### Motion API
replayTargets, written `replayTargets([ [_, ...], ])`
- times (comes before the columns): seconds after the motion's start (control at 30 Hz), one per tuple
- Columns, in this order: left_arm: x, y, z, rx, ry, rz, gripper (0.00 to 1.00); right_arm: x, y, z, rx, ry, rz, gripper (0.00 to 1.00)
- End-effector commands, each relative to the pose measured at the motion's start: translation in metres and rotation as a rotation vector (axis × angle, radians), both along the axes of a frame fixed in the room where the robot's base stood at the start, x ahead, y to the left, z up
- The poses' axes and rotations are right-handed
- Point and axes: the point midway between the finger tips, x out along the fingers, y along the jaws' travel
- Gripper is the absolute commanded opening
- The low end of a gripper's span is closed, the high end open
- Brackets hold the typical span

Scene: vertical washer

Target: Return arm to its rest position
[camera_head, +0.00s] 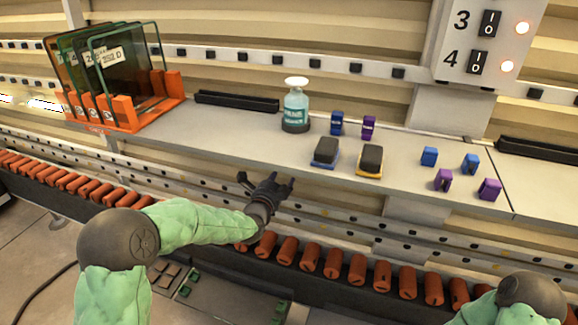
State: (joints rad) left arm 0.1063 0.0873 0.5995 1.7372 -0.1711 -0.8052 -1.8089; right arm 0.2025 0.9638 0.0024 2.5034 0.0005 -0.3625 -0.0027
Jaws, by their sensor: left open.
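My left arm comes in from the lower left in a green sleeve. Its dark gripper (266,184) is open and appears empty, in front of the front edge of the grey shelf (225,140). My right arm shows only in part at the lower right corner, with a green sleeve and a dark joint. Its gripper is out of the frame.
On the shelf stand a teal bottle (296,106), two dark-topped blocks (326,151) (370,160) and several small blue and purple pieces (429,156). An orange rack (125,113) holds glass panels at left. A roller conveyor (310,258) runs below the shelf.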

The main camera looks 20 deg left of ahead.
Motion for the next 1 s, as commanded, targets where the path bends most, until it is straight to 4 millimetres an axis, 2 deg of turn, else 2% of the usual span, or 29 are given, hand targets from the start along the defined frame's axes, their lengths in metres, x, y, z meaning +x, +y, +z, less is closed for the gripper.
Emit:
replayTargets([
  [0.13,0.0,-0.001,-0.004,-0.012,0.011,-0.001,0.64,0.0,0.0,0.001,0.0,0.0,0.0,0.63],
  [0.23,-0.004,-0.007,-0.026,-0.085,0.072,-0.006,0.64,0.0,0.0,0.005,0.0,0.0,0.0,0.63],
  [0.37,-0.021,-0.023,-0.087,-0.297,0.246,0.003,0.64,0.0,0.0,0.015,0.0,0.0,0.0,0.63],
  [0.4,-0.031,-0.029,-0.11,-0.383,0.317,0.017,0.64,0.0,0.0,0.018,0.0,0.0,0.0,0.63],
  [0.47,-0.048,-0.039,-0.144,-0.512,0.423,0.047,0.64,0.0,0.0,0.024,0.0,0.0,0.0,0.63],
  [0.5,-0.061,-0.046,-0.166,-0.596,0.495,0.074,0.64,0.0,0.0,0.027,0.0,0.0,0.0,0.63],
  [0.57,-0.083,-0.056,-0.197,-0.721,0.6,0.126,0.64,0.0,0.0,0.032,0.0,0.0,0.0,0.63],
  [0.7,-0.147,-0.08,-0.26,-0.994,0.841,0.295,0.64,0.0,0.0,0.044,0.0,0.0,0.0,0.63],
  [0.83,-0.217,-0.101,-0.304,-1.218,1.045,0.517,0.64,0.0,0.0,0.055,0.0,0.0,0.0,0.63],
  [1.0,-0.309,-0.124,-0.337,-1.434,1.248,0.862,0.64,0.0,0.0,0.067,0.0,0.0,0.0,0.63],
])
